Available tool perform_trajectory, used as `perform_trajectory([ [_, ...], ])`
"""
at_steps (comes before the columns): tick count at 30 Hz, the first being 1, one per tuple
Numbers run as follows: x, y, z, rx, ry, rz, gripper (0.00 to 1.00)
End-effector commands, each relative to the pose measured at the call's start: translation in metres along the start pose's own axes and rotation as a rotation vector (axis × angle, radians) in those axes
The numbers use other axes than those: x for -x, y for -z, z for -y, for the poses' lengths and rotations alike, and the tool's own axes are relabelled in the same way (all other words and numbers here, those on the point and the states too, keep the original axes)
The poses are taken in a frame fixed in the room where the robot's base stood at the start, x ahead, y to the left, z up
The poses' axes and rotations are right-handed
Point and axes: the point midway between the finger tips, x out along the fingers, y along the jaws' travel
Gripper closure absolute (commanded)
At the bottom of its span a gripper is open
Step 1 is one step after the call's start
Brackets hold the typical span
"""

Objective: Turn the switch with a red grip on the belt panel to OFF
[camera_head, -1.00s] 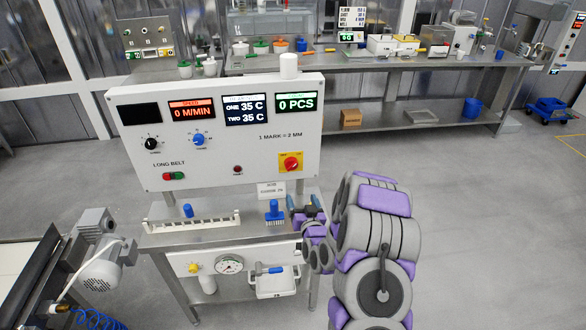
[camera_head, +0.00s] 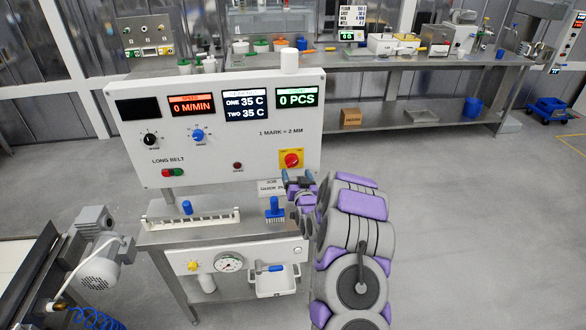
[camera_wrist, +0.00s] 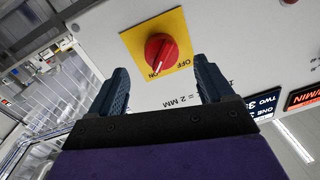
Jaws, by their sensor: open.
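The switch with a red grip (camera_head: 291,160) sits on a yellow plate (camera_head: 283,166) at the lower right of the white belt panel (camera_head: 225,150). In the wrist view the red grip (camera_wrist: 161,53) shows upside down, with OFF and ON printed on its yellow plate (camera_wrist: 131,40); the white line on the grip lies nearer the ON print. My gripper (camera_head: 300,178) is just below the switch in the head view. In the wrist view my gripper (camera_wrist: 160,80) is open and empty, its two dark fingers apart, pointing toward the panel with the switch between and beyond them.
The panel also carries a black knob (camera_head: 150,139), a blue knob (camera_head: 197,136), red and green buttons (camera_head: 172,172) and displays. Below it stand a steel bench (camera_head: 225,232) with a white rack (camera_head: 193,220) and a blue-handled piece (camera_head: 274,208).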

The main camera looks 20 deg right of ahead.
Motion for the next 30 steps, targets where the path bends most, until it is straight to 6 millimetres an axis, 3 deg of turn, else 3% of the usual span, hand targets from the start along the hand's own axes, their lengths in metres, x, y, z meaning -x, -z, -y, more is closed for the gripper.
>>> perform_trajectory([
  [12,-0.048,0.000,0.000,0.001,0.001,-0.002,0.19],
  [27,-0.058,0.000,0.000,-0.001,0.000,0.002,0.19],
  [30,-0.058,0.000,0.000,-0.001,0.000,0.001,0.27],
])
